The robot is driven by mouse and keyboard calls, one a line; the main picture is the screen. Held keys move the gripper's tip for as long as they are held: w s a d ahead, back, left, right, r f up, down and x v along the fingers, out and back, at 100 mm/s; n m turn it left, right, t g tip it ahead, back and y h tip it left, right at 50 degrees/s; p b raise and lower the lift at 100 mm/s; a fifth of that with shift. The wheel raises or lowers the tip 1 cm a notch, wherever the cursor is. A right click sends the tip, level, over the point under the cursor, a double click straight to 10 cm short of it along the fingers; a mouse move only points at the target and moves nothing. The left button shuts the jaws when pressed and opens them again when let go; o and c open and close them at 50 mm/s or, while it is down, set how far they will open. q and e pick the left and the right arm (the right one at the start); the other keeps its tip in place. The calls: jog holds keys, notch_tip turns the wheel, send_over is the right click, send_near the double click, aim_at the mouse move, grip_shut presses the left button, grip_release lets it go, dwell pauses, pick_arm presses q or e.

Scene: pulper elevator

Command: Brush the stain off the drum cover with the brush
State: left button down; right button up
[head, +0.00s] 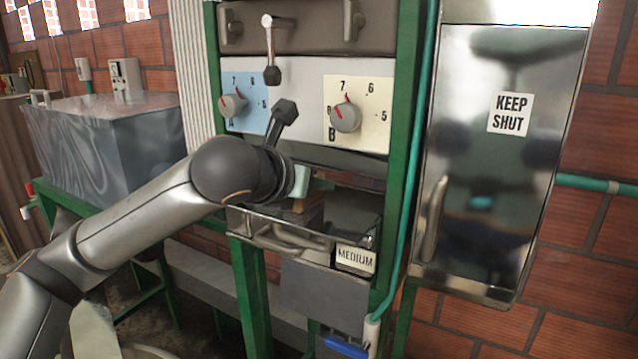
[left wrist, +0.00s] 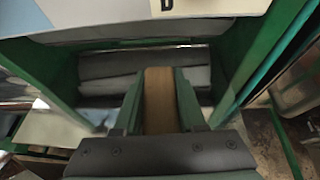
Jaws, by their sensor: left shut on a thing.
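My left gripper (head: 303,190) reaches in from the left to the opening below the dial panel of the green-framed machine. In the left wrist view its two green fingers (left wrist: 160,105) are shut on a brown, wooden-looking piece (left wrist: 159,98), which I take to be the brush; no bristles show. A bit of brown (head: 303,207) shows below the gripper in the head view. Grey, banded surfaces (left wrist: 105,66) lie beyond the fingers in the opening; I cannot tell whether they are the drum cover. I make out no stain. My right gripper is not in view.
A rail-fronted tray (head: 300,240) holds a dark grey block (head: 352,215) by a "MEDIUM" label (head: 355,259). Two dials (head: 233,104) and a black-knobbed lever (head: 285,111) are above. A shiny "KEEP SHUT" cabinet (head: 490,160) stands right; a metal tank (head: 105,140) stands left.

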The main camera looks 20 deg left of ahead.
pick_arm(q)
jog(key=shift+w+a+f, duration=0.1)
jog(key=shift+a, duration=1.25)
jog(key=shift+w+a, duration=0.1)
jog(key=shift+a, duration=1.2)
jog(key=shift+w+d, duration=0.15)
jog(key=shift+w, duration=1.05)
jog(key=shift+s+d, duration=0.15)
jog(key=shift+d, duration=1.7)
jog(key=shift+s+d, duration=0.15)
jog(key=shift+d, duration=1.75)
jog(key=shift+s+d, duration=0.15)
jog(key=shift+d, duration=1.7)
jog(key=shift+s, duration=0.1)
jog(key=shift+s+a, duration=0.1)
jog(key=shift+s, duration=0.25)
jog(key=shift+a, duration=0.1)
